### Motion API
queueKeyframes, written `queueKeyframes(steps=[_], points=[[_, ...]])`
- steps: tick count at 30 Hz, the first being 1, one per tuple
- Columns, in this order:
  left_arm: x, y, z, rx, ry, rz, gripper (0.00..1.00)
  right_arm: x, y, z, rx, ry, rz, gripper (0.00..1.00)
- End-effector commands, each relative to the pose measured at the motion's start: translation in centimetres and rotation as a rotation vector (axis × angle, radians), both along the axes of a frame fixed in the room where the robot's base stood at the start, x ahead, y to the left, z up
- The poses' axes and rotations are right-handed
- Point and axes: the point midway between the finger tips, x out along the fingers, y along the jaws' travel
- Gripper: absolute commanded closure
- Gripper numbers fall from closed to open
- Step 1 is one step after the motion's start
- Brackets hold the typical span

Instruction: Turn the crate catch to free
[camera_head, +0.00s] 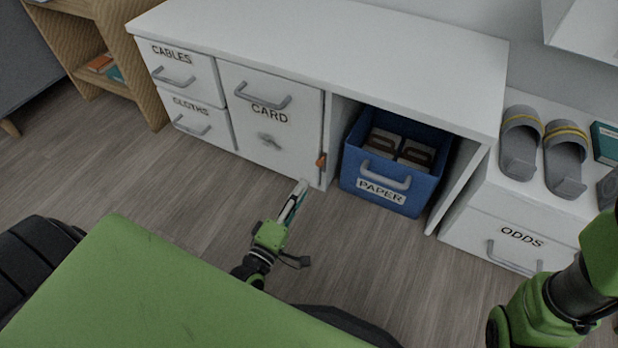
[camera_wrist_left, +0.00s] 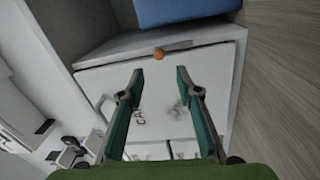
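The small orange catch (camera_head: 321,160) sits on the white upright between the CARD door (camera_head: 285,150) and the blue PAPER crate (camera_head: 365,190). I cannot tell clearly which way it points. The crate stands in the open bay with brown items inside. My left gripper (camera_head: 303,186) is below and just left of the catch in the head view, apart from it. In the left wrist view the gripper (camera_wrist_left: 160,76) is open and empty, with the catch (camera_wrist_left: 158,53) beyond the gap between its fingertips. My right arm shows at the lower right, its gripper out of view.
The CABLES drawer (camera_head: 180,72) and CLOTHS drawer (camera_head: 205,122) are shut at left. Grey slippers (camera_head: 566,155) lie above the ODDS drawer (camera_head: 510,240). The floor before the desk is clear.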

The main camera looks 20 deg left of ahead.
Motion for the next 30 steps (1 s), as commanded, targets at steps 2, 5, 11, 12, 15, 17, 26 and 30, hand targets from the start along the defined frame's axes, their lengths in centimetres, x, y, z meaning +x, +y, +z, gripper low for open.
queueKeyframes(steps=[2, 5, 11, 12, 15, 17, 26, 30], points=[[-1.5, 0.1, -0.2, 0.0, 0.002, 0.0, 0.68, 0.0, 0.0, 0.0, -0.001, 0.0, 0.0, 0.6], [-2.7, 0.1, -0.2, 0.001, 0.001, -0.001, 0.68, 0.0, 0.0, 0.0, -0.001, 0.0, 0.0, 0.6], [-3.6, 0.2, -0.2, 0.0, -0.001, 0.0, 0.68, 0.0, 0.0, 0.0, -0.001, 0.0, 0.0, 0.6], [-3.6, 0.2, -0.2, 0.0, -0.001, 0.0, 0.68, 0.0, 0.0, 0.0, -0.001, -0.001, 0.0, 0.6], [-3.6, 0.2, -0.2, 0.0, -0.001, 0.0, 0.68, 0.0, 0.0, 0.0, -0.001, -0.001, 0.0, 0.6], [-3.6, 0.1, -0.2, 0.0, -0.001, 0.0, 0.68, 0.0, 0.0, 0.0, -0.001, -0.001, 0.0, 0.6], [-3.5, 0.1, -0.2, 0.0, -0.001, 0.0, 0.68, 0.0, 0.0, 0.0, -0.001, 0.0, 0.0, 0.6], [-3.6, 0.1, -0.2, 0.0, 0.0, 0.0, 0.68, 0.0, 0.0, 0.0, -0.001, -0.001, 0.0, 0.6]])
